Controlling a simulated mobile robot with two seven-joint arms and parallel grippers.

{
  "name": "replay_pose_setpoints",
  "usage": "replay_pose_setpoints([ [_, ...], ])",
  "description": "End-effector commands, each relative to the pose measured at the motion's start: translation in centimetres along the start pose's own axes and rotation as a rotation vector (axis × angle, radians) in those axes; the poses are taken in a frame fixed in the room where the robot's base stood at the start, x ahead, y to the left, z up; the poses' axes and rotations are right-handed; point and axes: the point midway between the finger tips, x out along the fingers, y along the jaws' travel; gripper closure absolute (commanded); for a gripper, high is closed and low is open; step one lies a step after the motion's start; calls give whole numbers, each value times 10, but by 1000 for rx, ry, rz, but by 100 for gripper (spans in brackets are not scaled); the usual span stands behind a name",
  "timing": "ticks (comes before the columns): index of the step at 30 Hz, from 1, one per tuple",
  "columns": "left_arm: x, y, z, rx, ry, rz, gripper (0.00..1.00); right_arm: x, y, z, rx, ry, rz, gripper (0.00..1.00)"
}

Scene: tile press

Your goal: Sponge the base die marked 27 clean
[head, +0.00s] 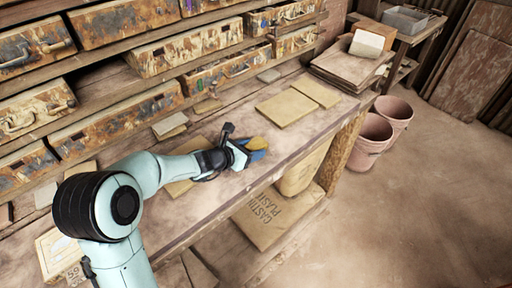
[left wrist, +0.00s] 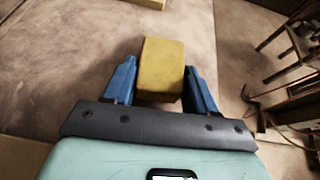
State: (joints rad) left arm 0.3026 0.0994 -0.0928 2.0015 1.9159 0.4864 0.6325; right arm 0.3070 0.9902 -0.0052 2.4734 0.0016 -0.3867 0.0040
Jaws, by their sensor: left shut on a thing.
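My left gripper (head: 257,152) is over the wooden workbench (head: 225,203), near its front edge. It is shut on a yellow sponge (head: 257,143). In the left wrist view the sponge (left wrist: 162,68) sits between the two blue fingers of the left gripper (left wrist: 161,85), its far end sticking out past them. I cannot make out a die marked 27 in either view. A pale block with a dark number that looks like 65 (head: 72,274) lies at the bench's near left end. My right gripper is not in view.
Flat tan boards (head: 286,107) lie on the bench beyond the gripper. Paint-stained drawers (head: 120,22) line the shelves behind. A stack of sheets (head: 345,68) is at the bench's far end. Pink buckets (head: 372,138) stand on the floor to the right, where the floor is open.

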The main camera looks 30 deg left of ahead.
Motion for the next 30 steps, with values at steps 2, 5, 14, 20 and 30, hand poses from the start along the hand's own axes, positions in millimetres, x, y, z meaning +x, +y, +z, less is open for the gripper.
replay_pose_setpoints([
  [2, -3, 0, 6, 0, -1, 0, 70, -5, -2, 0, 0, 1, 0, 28],
  [5, -6, 0, 14, 0, -2, 1, 70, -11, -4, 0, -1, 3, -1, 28],
  [14, -17, 0, 36, 1, -2, 1, 70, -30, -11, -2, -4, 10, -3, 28],
  [20, -24, 0, 50, 1, -1, 1, 70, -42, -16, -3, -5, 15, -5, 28],
  [30, -26, 0, 53, 0, 0, 1, 70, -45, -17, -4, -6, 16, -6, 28],
])
